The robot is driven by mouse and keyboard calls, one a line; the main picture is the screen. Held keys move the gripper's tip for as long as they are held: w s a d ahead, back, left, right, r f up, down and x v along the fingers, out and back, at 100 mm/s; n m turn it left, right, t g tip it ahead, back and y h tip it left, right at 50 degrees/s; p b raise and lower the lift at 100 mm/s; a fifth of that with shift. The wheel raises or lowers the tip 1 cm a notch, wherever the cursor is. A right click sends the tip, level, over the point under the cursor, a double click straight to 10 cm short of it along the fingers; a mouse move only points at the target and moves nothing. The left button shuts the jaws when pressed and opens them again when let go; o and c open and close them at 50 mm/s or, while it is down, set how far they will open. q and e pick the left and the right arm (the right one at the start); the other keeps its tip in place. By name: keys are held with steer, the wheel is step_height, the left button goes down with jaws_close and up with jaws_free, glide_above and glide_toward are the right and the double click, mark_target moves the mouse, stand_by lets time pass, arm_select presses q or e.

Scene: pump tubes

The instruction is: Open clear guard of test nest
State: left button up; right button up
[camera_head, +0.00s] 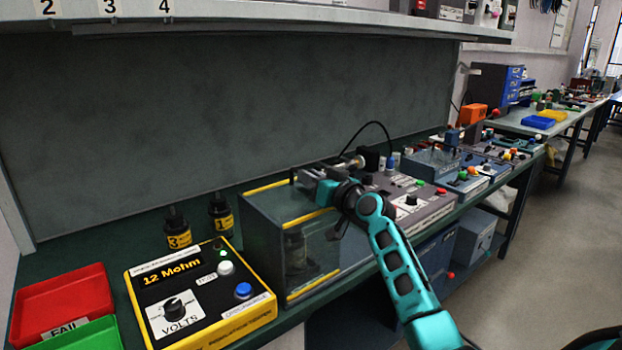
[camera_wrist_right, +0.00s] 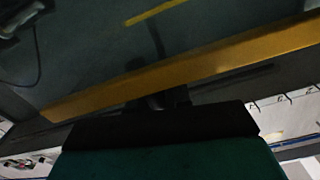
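The test nest is a clear box with yellow edge strips on the bench in the head view. Its clear guard (camera_head: 262,240) looks shut, and a dark part (camera_head: 297,252) shows dimly inside. My right gripper (camera_head: 308,178) is at the top of the box, close to its upper yellow edges. In the right wrist view a yellow strip (camera_wrist_right: 190,66) of the guard runs across just beyond the dark end of my gripper. I cannot tell whether they touch or how the fingers stand. My left gripper is not in view.
A yellow-edged tester (camera_head: 190,290) marked 12 Mohm stands left of the nest. Two dark tubes with yellow labels, 3 (camera_head: 178,238) and 1 (camera_head: 222,222), stand behind it. A red tray (camera_head: 62,300) and a green tray (camera_head: 95,335) lie far left. A grey control panel (camera_head: 415,203) is right of the nest.

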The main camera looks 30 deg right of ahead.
steer(key=shift+a, duration=0.15)
jaws_close()
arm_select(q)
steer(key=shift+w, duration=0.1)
